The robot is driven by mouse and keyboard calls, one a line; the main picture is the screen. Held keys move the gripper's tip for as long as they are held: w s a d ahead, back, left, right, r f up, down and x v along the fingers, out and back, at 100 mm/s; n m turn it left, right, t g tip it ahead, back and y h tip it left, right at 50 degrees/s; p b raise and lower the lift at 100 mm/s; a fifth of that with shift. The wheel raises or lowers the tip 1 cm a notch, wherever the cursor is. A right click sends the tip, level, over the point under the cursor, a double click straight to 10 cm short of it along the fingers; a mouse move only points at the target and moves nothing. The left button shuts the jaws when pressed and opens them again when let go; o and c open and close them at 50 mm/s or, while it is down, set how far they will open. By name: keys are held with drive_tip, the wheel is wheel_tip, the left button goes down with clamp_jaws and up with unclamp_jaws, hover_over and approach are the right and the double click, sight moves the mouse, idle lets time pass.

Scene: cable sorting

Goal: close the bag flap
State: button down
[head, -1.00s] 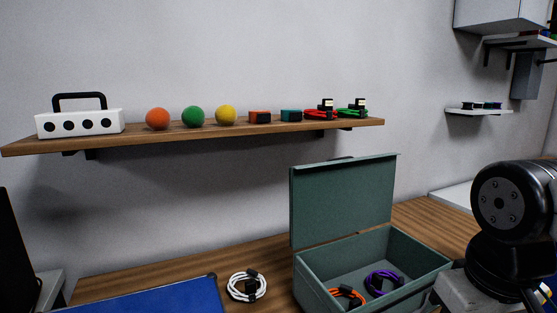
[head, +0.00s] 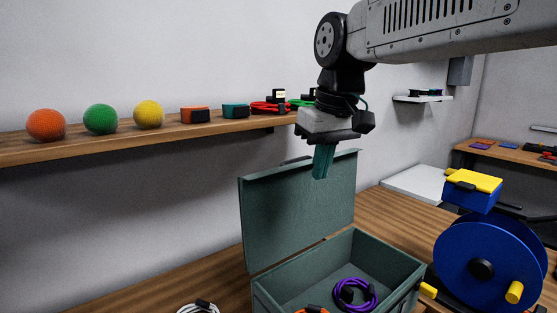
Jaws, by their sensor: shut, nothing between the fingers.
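The green bag (head: 385,262) is a box-like case on the wooden table. Its flap (head: 285,212) stands open, upright along the back edge. Inside the bag lie a purple cable coil (head: 353,294) and, at the lower picture edge, an orange cable coil (head: 311,310). My gripper (head: 321,176) points down in front of the flap's upper right part, its fingers together and empty. The fingers overlap the flap's top edge in the picture; whether they touch it I cannot tell.
A white cable coil (head: 199,307) lies left of the bag. A blue reel (head: 487,262) with yellow parts stands to its right. The wall shelf (head: 228,128) behind holds balls, small boxes and cables. Bare table (head: 404,216) shows behind the bag.

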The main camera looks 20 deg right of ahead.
drive_tip(key=shift+n+t, duration=0.4)
drive_tip(key=shift+n, duration=0.3)
drive_tip(key=w+r, duration=0.1)
drive_tip(key=w, duration=0.3)
drive_tip(key=w+a+r, duration=0.1)
drive_tip(key=w+r, duration=0.1)
drive_tip(key=w, duration=0.2)
drive_tip(key=w+a+r, duration=0.1)
drive_tip(key=w+r, duration=0.1)
drive_tip(key=w, duration=0.2)
drive_tip(key=shift+w+a, duration=0.1)
drive_tip(key=shift+w, duration=0.3)
drive_tip(key=x, duration=0.9)
drive_tip(key=shift+a, duration=0.2)
drive_tip(key=shift+s, duration=0.1)
